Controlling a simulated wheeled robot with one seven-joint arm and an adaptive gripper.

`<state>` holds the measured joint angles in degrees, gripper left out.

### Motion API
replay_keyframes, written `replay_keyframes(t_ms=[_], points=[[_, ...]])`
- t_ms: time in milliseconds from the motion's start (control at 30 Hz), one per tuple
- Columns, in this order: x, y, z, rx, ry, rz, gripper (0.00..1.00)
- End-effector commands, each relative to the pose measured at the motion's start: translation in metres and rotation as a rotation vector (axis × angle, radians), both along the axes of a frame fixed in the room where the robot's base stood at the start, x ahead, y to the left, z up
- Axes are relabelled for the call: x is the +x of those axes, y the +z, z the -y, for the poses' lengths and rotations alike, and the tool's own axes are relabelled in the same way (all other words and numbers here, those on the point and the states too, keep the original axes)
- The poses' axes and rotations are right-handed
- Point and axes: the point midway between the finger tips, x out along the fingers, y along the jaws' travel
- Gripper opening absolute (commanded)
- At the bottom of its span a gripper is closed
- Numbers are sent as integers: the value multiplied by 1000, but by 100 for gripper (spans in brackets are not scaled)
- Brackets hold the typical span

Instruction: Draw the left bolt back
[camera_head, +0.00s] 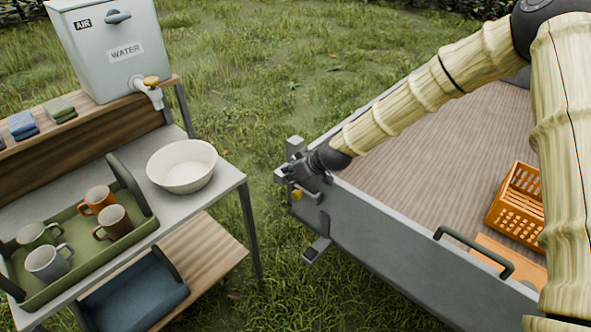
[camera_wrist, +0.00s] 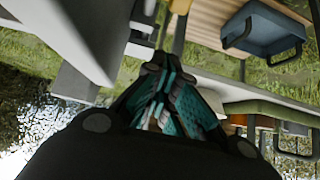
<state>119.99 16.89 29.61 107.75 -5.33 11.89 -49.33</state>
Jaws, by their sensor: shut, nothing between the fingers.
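The grey tailgate (camera_head: 400,262) of the trailer is upright, with a corner post (camera_head: 295,145) at its left end. The left bolt shows as a small yellow-orange knob (camera_head: 297,194) on the tailgate's upper left corner, just below my gripper (camera_head: 290,176). The rest of the bolt is mostly hidden by my gripper, so I cannot tell how far it is drawn or whether the fingers touch it. In the wrist view my gripper (camera_wrist: 160,88) has its teal-padded fingers together, with nothing seen between them.
An orange crate (camera_head: 517,205) stands on the wooden trailer bed (camera_head: 440,150). A bent handle (camera_head: 475,250) sits on the tailgate's top edge. To the left, a table (camera_head: 222,190) holds a white bowl (camera_head: 182,165) and a green tray (camera_head: 75,255) of mugs. Grass lies between.

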Motion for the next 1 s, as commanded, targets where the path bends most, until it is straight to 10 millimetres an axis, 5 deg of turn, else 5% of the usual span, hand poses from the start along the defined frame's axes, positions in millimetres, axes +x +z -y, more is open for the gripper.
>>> replay_keyframes(t_ms=[500, 1000], points=[[26, -40, -29, 1, -1, -2, 0], [0, -50, -1, 1, -1, -1, 0]])
